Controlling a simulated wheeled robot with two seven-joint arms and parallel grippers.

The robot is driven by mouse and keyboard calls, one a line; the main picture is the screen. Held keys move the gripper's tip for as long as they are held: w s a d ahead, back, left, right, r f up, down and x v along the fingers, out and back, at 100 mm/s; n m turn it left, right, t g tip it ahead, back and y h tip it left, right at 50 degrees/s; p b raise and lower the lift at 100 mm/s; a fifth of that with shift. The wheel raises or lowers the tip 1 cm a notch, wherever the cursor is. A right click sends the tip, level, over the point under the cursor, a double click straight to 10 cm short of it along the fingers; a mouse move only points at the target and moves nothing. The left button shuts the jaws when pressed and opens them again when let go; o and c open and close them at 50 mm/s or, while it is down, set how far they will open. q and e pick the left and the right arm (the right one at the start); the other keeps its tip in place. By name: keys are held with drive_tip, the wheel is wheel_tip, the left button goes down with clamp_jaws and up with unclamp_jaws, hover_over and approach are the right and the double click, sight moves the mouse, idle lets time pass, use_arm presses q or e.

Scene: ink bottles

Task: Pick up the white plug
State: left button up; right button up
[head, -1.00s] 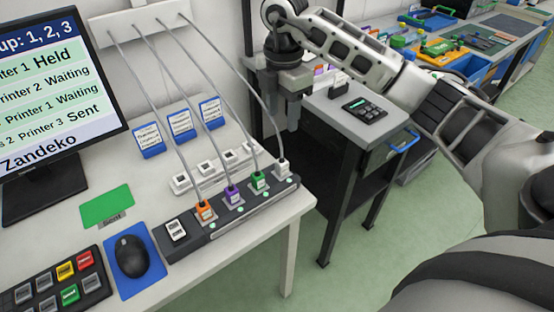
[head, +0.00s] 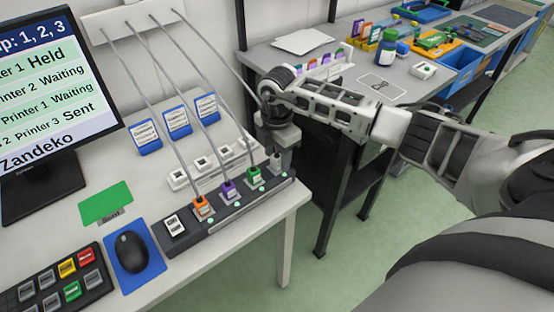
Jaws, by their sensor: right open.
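The power strip (head: 222,212) lies along the right end of the white desk. Orange (head: 202,206), purple (head: 228,191) and green (head: 254,176) plugs stand in it, each on a grey cable. The white plug is at the strip's far right end, mostly hidden by my right gripper (head: 279,163); its cable (head: 229,66) runs down behind the gripper. My right gripper points down, open, with its fingers at the plug's place. I cannot tell whether they touch it. My left gripper is not in view.
A white socket row (head: 203,165) and blue label stands (head: 178,124) sit behind the strip. A monitor (head: 50,90), mouse (head: 131,252) and keypad (head: 65,285) are at left. A grey table (head: 345,82) with a bottle (head: 386,50) stands behind my right arm.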

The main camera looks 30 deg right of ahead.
drive_tip(key=shift+f, duration=0.5)
drive_tip(key=c, duration=1)
drive_tip(key=shift+o, duration=0.2)
drive_tip(key=shift+r, duration=0.1)
